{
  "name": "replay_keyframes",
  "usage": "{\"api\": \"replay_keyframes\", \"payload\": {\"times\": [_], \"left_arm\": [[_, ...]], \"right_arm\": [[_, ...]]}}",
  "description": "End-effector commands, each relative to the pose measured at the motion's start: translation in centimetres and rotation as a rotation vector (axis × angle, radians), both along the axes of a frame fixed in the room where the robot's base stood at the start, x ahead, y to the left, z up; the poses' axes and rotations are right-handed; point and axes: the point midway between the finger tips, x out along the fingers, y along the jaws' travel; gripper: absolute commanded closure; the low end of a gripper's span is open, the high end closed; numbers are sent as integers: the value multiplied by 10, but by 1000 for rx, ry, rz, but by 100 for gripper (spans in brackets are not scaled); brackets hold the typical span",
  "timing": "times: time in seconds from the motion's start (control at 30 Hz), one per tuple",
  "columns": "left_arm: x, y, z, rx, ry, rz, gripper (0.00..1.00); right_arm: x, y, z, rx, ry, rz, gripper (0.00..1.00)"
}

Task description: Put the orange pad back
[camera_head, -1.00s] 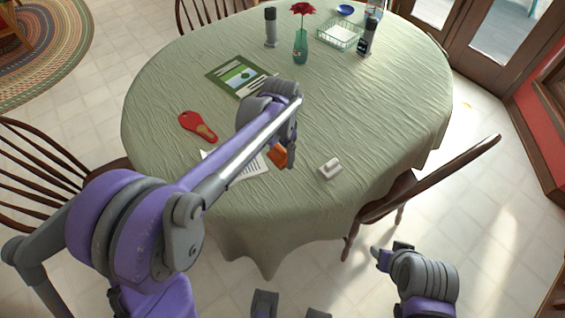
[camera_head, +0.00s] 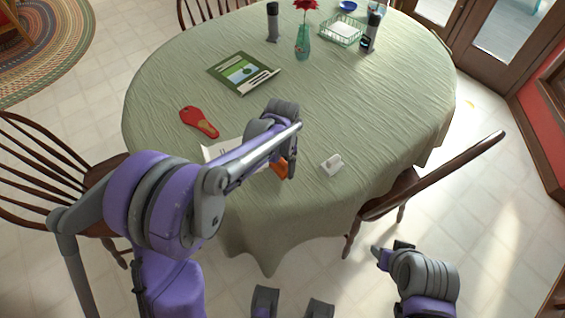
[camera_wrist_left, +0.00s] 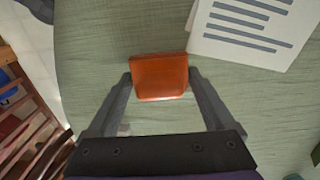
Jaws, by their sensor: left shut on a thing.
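The orange pad (camera_head: 282,168) is between the fingers of my left gripper (camera_head: 285,172), near the table's front edge in the head view. In the left wrist view the orange pad (camera_wrist_left: 160,78) fills the gap between the two fingertips, with the green cloth behind it. I cannot tell whether it touches the cloth. My right gripper (camera_head: 389,251) hangs low at the right, away from the table, with no object visible at it; its opening is unclear.
On the table (camera_head: 350,110) a small white object (camera_head: 331,164) lies right of my left gripper. A printed sheet (camera_head: 222,150) and a red item (camera_head: 199,122) lie left. A green booklet (camera_head: 242,72), vase (camera_head: 303,42), dark cylinders and wire basket (camera_head: 341,31) stand farther back.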

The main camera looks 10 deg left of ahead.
Motion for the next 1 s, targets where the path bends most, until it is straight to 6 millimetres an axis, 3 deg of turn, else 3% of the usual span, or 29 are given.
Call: {"api": "replay_keyframes", "payload": {"times": [0.07,0.1,0.17,0.4,0.57,1.0], "left_arm": [[0,0,-4,0,0,0,65],[0,0,-3,0,0,0,8],[0,0,-3,0,0,0,0],[0,0,-1,0,0,0,0],[0,0,14,0,0,0,0],[0,0,103,0,0,0,0]], "right_arm": [[-1,0,-3,0,1,0,50],[0,0,-3,0,1,0,50],[0,0,-2,0,1,0,50],[0,0,-1,0,0,0,50],[1,0,6,0,-2,0,50],[2,0,13,0,-5,0,50]]}}
